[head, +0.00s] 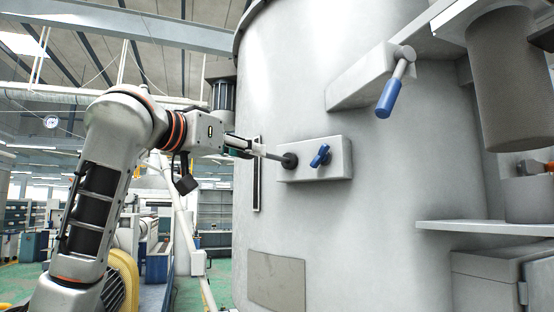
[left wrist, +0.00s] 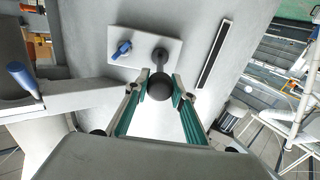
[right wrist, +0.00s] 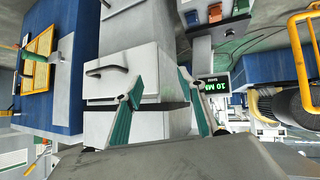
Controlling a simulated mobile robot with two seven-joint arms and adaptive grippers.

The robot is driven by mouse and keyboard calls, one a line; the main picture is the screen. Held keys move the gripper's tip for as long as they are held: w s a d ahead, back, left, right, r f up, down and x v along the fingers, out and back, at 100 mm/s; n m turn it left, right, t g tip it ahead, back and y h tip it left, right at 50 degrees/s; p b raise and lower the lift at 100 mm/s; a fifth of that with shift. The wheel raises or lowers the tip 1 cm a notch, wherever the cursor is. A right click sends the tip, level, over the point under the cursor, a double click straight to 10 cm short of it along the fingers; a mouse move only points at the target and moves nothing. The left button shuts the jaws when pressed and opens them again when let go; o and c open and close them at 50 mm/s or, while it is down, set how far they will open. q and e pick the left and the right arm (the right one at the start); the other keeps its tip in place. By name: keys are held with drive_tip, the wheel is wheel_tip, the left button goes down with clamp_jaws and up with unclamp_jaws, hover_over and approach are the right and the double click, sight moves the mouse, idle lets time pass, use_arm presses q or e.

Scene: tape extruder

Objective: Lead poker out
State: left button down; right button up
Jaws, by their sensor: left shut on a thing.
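The poker (head: 273,156) is a thin rod that runs from my left gripper (head: 248,149) to a dark round port (head: 289,161) on a pale box on the tank's side. In the left wrist view, the poker's dark ball knob (left wrist: 160,88) sits between the green-padded fingers of my left gripper (left wrist: 160,84), which are shut on it. A short rod joins the knob to the port (left wrist: 160,56). How deep the rod sits in the port is hidden. My right gripper (right wrist: 160,84) shows in the right wrist view, fingers apart and empty, away from the poker.
A blue valve handle (head: 320,156) is close to the port's right. A larger blue-gripped lever (head: 390,97) juts out above right. A dark vertical slot (head: 257,174) is left of the box. Open room lies left of the tank. A white cabinet (right wrist: 125,70) faces my right gripper.

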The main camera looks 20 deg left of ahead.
use_arm(q)
drive_tip(key=shift+s+a, duration=0.2)
drive_tip(key=shift+s, duration=0.25)
drive_tip(key=shift+s+a, duration=0.25)
drive_tip(key=shift+s, duration=0.45)
drive_tip(key=c, duration=1.6)
unclamp_jaws()
drive_tip(key=shift+s, duration=0.1)
drive_tip(key=shift+c, duration=0.2)
